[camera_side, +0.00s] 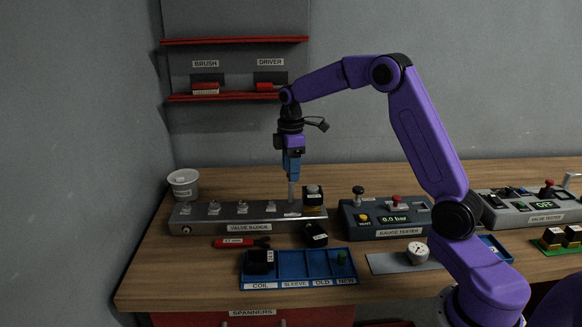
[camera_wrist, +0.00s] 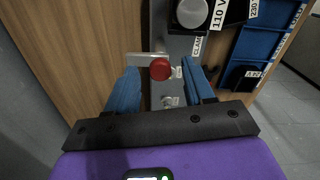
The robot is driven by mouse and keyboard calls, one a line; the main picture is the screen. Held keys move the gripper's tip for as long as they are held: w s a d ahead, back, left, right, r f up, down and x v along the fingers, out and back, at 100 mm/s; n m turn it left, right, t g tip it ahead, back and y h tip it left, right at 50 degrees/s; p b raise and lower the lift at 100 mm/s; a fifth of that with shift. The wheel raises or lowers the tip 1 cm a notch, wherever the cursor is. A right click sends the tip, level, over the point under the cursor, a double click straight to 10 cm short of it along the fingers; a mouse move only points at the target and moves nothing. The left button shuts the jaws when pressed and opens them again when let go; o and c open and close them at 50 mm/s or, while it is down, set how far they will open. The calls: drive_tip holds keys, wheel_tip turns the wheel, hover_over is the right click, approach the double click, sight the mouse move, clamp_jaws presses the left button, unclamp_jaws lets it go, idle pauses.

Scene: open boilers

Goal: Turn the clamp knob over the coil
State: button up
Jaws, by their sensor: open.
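The coil (camera_side: 314,200) is a dark block with a gold lower part, standing on the right end of the grey valve block (camera_side: 240,221). The grey clamp knob (camera_side: 313,188) sits on top of it. The knob also shows at the top edge in the wrist view (camera_wrist: 192,12), beside a 110 V label. My gripper (camera_side: 291,178) points down over the valve block, left of the coil and apart from the knob. In the wrist view its blue fingers (camera_wrist: 160,76) are spread and empty. A red knob with a grey lever (camera_wrist: 160,68) appears between them; its contact with them cannot be told.
A loose coil (camera_side: 316,235) lies in front of the block. A blue tray (camera_side: 300,272) with another dark coil (camera_side: 260,261) and a red-handled spanner (camera_side: 234,243) are nearer the front. The gauge tester (camera_side: 385,220) stands to the right, a cup (camera_side: 183,184) at the left.

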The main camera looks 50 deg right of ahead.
clamp_jaws()
drive_tip(key=m, duration=0.4)
drive_tip(key=shift+m, duration=0.3)
drive_tip(key=m, duration=0.4)
drive_tip(key=shift+r+m, duration=0.1)
drive_tip(key=shift+m, duration=0.2)
drive_tip(key=m, duration=0.4)
drive_tip(key=shift+m, duration=2.4)
